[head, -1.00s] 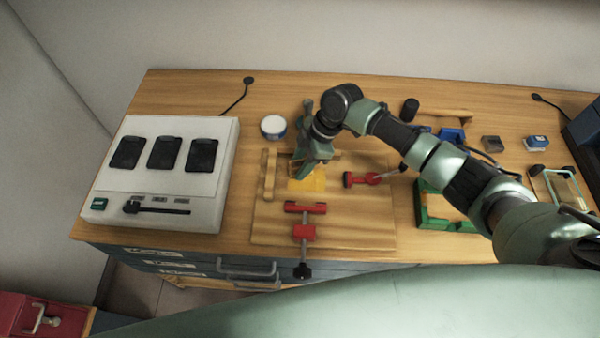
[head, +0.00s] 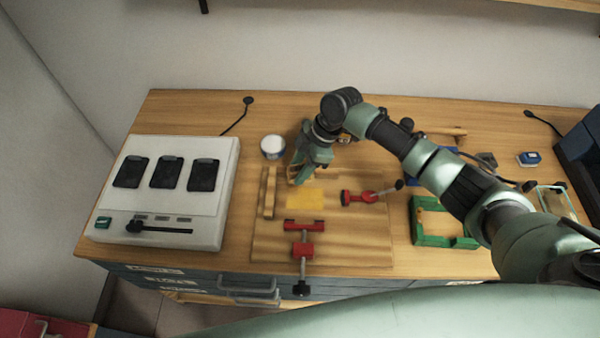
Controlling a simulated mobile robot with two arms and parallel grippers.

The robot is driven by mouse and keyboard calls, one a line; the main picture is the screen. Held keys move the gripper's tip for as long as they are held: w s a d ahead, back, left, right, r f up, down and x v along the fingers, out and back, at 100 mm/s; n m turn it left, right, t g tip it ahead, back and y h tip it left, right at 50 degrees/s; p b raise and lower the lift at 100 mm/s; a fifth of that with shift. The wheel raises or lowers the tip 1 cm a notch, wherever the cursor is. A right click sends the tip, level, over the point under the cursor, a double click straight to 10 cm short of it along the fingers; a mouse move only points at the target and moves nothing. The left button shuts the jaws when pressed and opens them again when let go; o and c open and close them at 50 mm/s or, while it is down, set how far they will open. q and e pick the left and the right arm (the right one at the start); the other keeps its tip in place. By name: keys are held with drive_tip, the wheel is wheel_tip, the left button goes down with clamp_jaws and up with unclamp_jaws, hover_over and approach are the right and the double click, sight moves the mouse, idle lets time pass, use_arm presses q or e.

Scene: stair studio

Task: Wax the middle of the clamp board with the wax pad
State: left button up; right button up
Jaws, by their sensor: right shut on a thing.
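The clamp board (head: 350,245) lies flat on the bench, with a yellow patch (head: 306,199) near its middle. My right gripper (head: 298,180) points down at the upper left edge of this patch. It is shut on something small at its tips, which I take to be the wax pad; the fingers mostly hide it. I cannot tell whether it touches the board. A red clamp (head: 303,250) sits at the board's front and another red clamp (head: 358,197) at its right. A wooden strip (head: 268,194) borders the left. My left gripper is out of view.
A white-lidded round tin (head: 273,146) stands behind the board. A white charger-like unit with black slots (head: 208,210) fills the bench's left. A green frame (head: 428,238) lies right of the board, and a small blue box (head: 528,159) farther back. My right arm crosses the bench's right half.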

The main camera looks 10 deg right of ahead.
sight(293, 170)
drive_tip(key=shift+s+r+p, duration=0.15)
drive_tip(key=shift+r+p, duration=0.5)
drive_tip(key=shift+r, duration=0.25)
drive_tip(key=shift+f, duration=0.1)
drive_tip(key=shift+s, duration=0.1)
drive_tip(key=shift+a+r+p, duration=0.1)
drive_tip(key=shift+r+p, duration=1.25)
drive_tip(key=shift+r, duration=0.2)
drive_tip(key=shift+s+f, duration=0.1)
